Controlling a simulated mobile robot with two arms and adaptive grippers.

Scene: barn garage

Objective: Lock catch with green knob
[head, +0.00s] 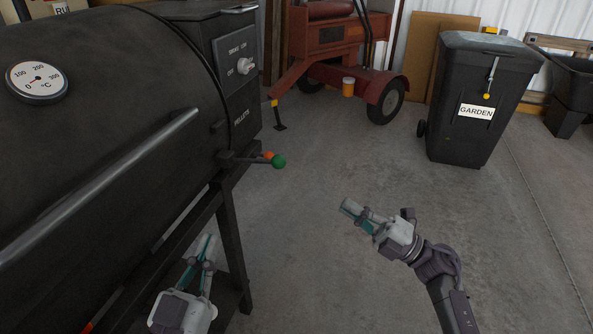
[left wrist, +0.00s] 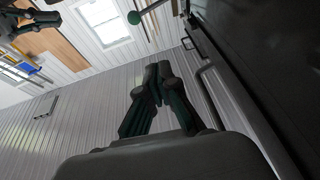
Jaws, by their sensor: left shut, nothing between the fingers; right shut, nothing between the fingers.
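The catch's green knob (head: 279,161) is a round ball on the end of a short dark rod at the right end of the black smoker (head: 150,140). A smaller orange knob (head: 268,155) sits just beside it. The green knob also shows at the top of the left wrist view (left wrist: 134,17), beyond the fingertips. My left gripper (head: 206,242) is shut and empty, below and left of the green knob, pointing up beside the smoker's leg. My right gripper (head: 348,206) is shut and empty over open floor, right of and below the knob, apart from it.
A long handle bar (head: 100,190) runs along the smoker's lid, and the smoker's leg (head: 233,245) stands close to my left gripper. A red trailer (head: 325,40) and a black garden bin (head: 480,100) stand farther back. The concrete floor between is clear.

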